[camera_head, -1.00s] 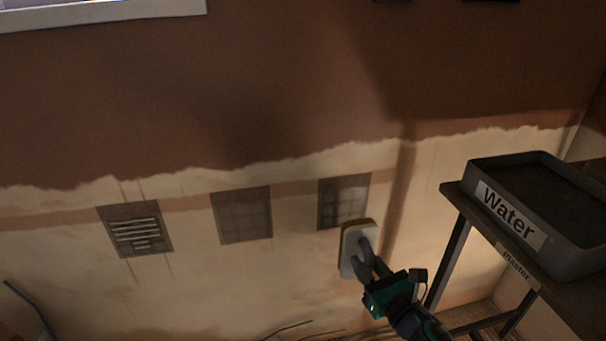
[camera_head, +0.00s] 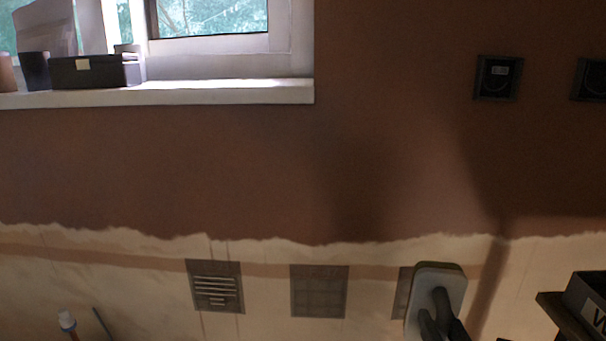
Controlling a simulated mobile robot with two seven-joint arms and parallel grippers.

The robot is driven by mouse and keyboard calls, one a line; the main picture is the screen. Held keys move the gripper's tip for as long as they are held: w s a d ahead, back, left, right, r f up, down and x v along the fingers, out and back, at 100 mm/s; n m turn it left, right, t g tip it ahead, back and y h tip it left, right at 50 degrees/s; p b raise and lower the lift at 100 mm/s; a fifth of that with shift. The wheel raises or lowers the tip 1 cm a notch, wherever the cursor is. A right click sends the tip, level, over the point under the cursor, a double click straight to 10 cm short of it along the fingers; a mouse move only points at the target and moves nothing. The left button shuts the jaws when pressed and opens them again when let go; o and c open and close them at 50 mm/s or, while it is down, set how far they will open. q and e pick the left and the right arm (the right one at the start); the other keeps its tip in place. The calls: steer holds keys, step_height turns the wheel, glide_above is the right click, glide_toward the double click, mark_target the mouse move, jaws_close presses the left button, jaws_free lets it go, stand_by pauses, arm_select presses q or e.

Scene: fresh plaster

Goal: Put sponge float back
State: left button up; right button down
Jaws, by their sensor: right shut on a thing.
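The float partly covers the rightmost of three dark square patches (camera_head: 402,290) on the wall. I cannot tell whether the float touches the wall. My left gripper is not in view.
A dark tray (camera_head: 590,300) with a partly cut-off label sits on a shelf (camera_head: 568,318) at the lower right. A white window sill (camera_head: 160,93) holds a dark box (camera_head: 95,71). Brown plaster covers the upper wall (camera_head: 250,165). Two dark sockets (camera_head: 498,78) are at the upper right.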

arm_select(q)
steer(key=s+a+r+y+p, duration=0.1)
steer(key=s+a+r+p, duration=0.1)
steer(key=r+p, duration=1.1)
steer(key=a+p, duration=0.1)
steer(key=p, duration=0.5)
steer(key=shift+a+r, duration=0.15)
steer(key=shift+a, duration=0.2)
arm_select(e)
step_height(320, 180, up, 17)
steer(key=s+a, duration=0.1)
steer(key=s, duration=0.1)
steer(key=shift+r, duration=0.15)
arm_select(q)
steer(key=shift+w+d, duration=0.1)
arm_select(e)
steer(key=shift+s+d, duration=0.1)
